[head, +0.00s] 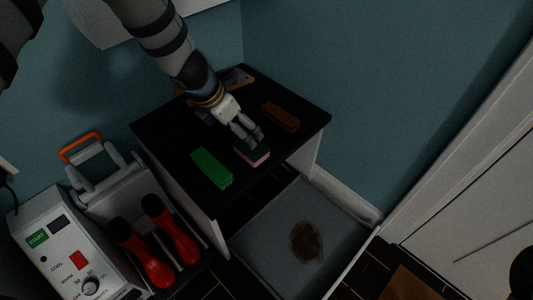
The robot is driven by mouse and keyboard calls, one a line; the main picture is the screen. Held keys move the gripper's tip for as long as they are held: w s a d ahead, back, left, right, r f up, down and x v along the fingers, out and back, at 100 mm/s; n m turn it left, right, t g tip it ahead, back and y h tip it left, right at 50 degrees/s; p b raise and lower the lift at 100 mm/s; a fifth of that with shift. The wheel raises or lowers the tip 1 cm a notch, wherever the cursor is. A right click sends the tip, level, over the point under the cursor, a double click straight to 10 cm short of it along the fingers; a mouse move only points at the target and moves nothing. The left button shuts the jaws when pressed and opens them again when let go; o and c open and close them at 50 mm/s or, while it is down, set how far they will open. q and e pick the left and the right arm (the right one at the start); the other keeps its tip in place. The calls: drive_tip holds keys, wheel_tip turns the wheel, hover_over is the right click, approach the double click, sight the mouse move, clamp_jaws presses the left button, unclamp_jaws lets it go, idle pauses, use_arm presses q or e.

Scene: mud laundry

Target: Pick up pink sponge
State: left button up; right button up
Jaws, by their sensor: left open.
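The pink sponge (262,159) lies on the black tabletop (180,148), near its front edge. Its upper face looks dark green, and the pink shows along its lower side. My left gripper (250,136) comes down from the upper left, and its fingers are open right at the back of the sponge. The fingers partly cover the sponge's far end. I cannot tell whether they touch it. My right gripper is not in view.
A green brush or block (211,168) lies left of the sponge, and a brown block (281,117) lies to its right. A wooden-handled item (240,78) sits at the back. A grey tray (270,237) with a brown stain is below. Red-handled tools (172,230) stand left.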

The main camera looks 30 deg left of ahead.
sight(248, 148)
use_arm(q)
drive_tip(key=b+x, duration=0.1)
drive_tip(key=x, duration=0.5)
drive_tip(key=s+b+x, duration=0.1)
drive_tip(key=x, duration=0.2)
drive_tip(key=shift+w+f+b, duration=0.15)
drive_tip(key=shift+f+b, duration=0.15)
drive_tip(key=shift+f, duration=0.2)
drive_tip(key=shift+w+f, duration=0.25)
drive_tip(key=shift+f, duration=0.05)
drive_tip(key=shift+r, duration=0.1)
drive_tip(key=c, duration=0.7)
